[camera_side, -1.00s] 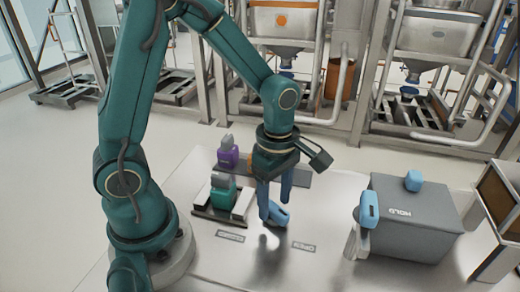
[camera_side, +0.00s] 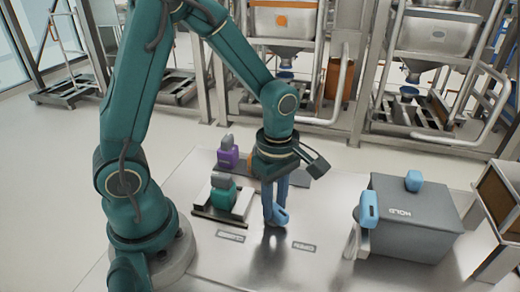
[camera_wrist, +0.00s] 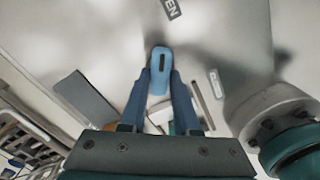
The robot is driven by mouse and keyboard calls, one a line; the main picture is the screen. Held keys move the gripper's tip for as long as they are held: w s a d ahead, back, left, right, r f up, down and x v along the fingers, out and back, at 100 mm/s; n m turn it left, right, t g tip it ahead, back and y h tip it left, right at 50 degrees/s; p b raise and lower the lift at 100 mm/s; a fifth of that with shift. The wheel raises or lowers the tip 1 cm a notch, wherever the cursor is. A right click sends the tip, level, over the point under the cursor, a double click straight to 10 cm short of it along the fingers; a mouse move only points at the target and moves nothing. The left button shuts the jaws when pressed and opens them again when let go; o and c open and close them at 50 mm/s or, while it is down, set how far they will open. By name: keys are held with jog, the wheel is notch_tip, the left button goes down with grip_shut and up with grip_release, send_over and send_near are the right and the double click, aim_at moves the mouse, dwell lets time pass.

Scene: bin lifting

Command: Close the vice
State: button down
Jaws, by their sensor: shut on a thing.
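My gripper (camera_side: 275,208) points down at the table and is shut on a light blue handle (camera_side: 282,216). In the wrist view my gripper (camera_wrist: 160,75) has the handle (camera_wrist: 160,88) between its two blue fingers. The handle is near the table labels OPEN (camera_side: 304,247) and CLOSED (camera_side: 231,237). Left of it is what looks like the vice (camera_side: 206,212), a dark base with pale plates. A teal object with a grey top (camera_side: 222,194) stands between the plates. The link between handle and vice is hidden.
A grey box marked HOLD (camera_side: 405,225) stands at the right, with a blue knob (camera_side: 413,181) on top and a blue handle (camera_side: 369,208) beside it. A purple object (camera_side: 228,155) stands behind the vice. An open bin (camera_side: 500,195) is at the far right. The front table is clear.

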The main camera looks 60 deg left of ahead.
aim_at(275, 207)
jog(key=m, duration=0.5)
jog(key=shift+m, duration=0.4)
jog(key=m, duration=1.1)
jog(key=shift+d+m, duration=0.1)
jog(key=shift+m, duration=0.3)
jog(key=m, duration=0.5)
jog(key=shift+m, duration=0.4)
jog(key=c, duration=0.6)
grip_release()
jog(key=shift+c, duration=0.2)
jog(key=shift+w, duration=0.1)
jog(key=shift+r, duration=2.55)
